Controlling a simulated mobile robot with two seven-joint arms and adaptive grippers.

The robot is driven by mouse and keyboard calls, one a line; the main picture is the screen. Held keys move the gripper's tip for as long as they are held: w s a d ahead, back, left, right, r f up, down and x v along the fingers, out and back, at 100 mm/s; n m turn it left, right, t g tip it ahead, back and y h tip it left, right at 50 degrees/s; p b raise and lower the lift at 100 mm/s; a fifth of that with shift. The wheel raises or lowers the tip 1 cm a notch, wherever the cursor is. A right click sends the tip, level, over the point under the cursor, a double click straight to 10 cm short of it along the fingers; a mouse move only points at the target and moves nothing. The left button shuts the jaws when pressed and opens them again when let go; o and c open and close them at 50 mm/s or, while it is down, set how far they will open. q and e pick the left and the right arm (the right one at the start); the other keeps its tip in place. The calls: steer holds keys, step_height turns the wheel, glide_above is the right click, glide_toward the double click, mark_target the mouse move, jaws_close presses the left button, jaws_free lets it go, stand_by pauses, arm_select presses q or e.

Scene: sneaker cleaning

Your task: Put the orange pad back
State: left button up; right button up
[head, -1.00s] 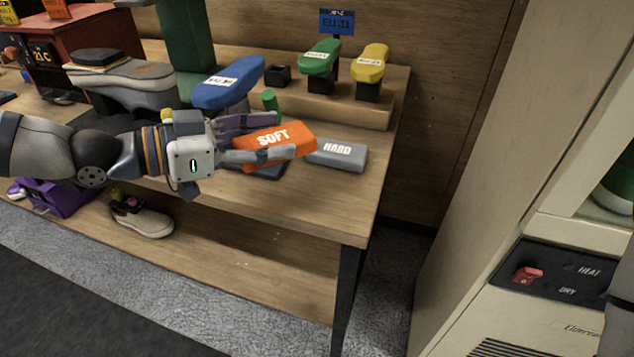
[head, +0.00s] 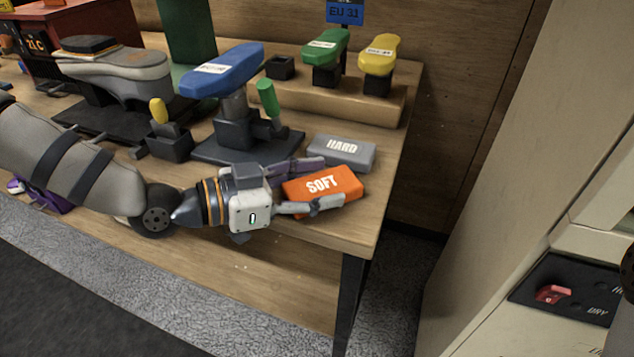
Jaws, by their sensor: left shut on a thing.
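The orange pad (head: 325,184), marked SOFT, is at the right front part of the wooden bench (head: 345,232). My left gripper (head: 318,184) comes in from the left and is shut on the pad, one finger behind it and one in front. The pad looks low, at or just above the bench top; I cannot tell if it touches. The grey pad (head: 342,152), marked HARD, lies flat just behind it. My right gripper is not in view.
A blue sole-shaped form (head: 222,70) stands on a dark base with a green-handled lever (head: 268,98). Green (head: 325,46) and yellow (head: 379,56) forms stand on a raised shelf behind. A cabinet (head: 510,130) with a red switch is at right.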

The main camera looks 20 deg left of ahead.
arm_select(q)
steer(key=o, duration=1.3)
steer(key=shift+f, duration=0.2)
steer(key=shift+s+a+r, duration=0.15)
steer(key=shift+a+r, duration=0.1)
steer(key=shift+r, duration=0.15)
steer(key=p+v, duration=0.1)
steer(key=v, duration=0.3)
steer(key=r+p+v, duration=0.1)
steer(key=p+v, duration=0.1)
steer(key=v, duration=0.1)
steer(key=shift+s+a+r, duration=0.15)
steer(key=shift+a+r, duration=0.05)
steer(key=shift+r, duration=0.1)
steer(key=s+a, duration=0.2)
steer(key=s, duration=0.1)
steer(key=shift+a+f+p, duration=0.35)
steer(key=shift+f, duration=0.05)
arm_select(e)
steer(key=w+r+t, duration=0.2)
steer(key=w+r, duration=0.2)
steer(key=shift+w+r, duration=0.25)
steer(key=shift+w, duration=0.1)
arm_select(q)
steer(key=shift+w, duration=0.1)
